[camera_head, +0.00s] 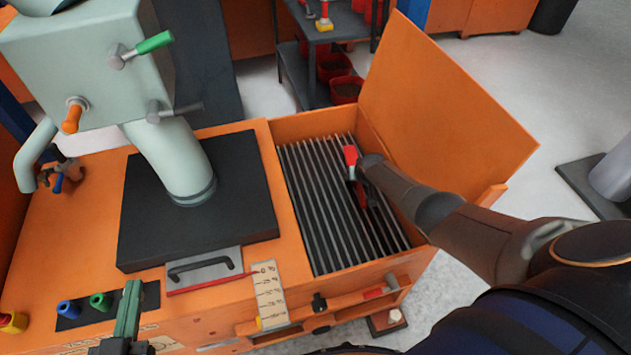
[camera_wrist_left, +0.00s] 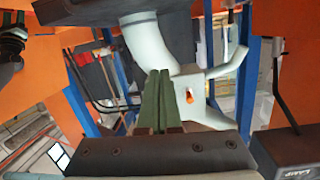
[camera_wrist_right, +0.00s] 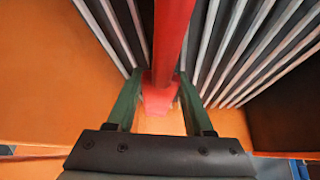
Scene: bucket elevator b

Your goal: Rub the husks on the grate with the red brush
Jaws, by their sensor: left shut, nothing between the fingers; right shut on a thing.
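The grate (camera_head: 318,215) of dark parallel bars lies in an orange box on the machine's right side; it also fills much of the right wrist view (camera_wrist_right: 235,45). My right gripper (camera_head: 366,200) is over the grate, partly hidden by my own arm. It is shut on the red brush (camera_head: 350,157), whose red handle runs between the green fingers in the right wrist view (camera_wrist_right: 170,50). I cannot tell whether the brush touches the bars. No husks can be made out. My left gripper (camera_head: 130,310) is shut and empty near the machine's front edge; its fingers meet in the left wrist view (camera_wrist_left: 158,98).
An open orange lid (camera_head: 430,110) stands to the right of the grate. A pale green pipe and housing (camera_head: 90,65) rise on the left from a black plate (camera_head: 140,225). A paper scale (camera_head: 270,298) is at the front. A dark shelf with red buckets (camera_head: 335,68) stands behind.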

